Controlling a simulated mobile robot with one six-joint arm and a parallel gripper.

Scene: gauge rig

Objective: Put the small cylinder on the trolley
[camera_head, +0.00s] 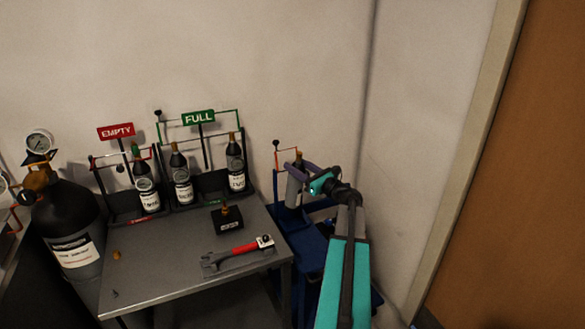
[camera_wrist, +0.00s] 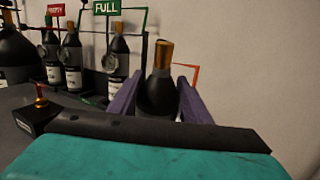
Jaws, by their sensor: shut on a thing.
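My gripper (camera_head: 302,170) has purple fingers and is shut on a small cylinder (camera_head: 293,188). In the wrist view the small cylinder (camera_wrist: 160,92) is dark with a brass valve on top, upright between the two fingers of my gripper (camera_wrist: 158,100). The blue trolley (camera_head: 318,238) stands right of the table, with a red-orange bar (camera_head: 276,160) at its back. The held cylinder is upright at the trolley's back part. Whether its base touches the trolley I cannot tell, and my arm hides part of the trolley.
A large black cylinder (camera_head: 65,215) stands at left. A wall is close behind the trolley, and a brown door (camera_head: 510,190) is at right.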

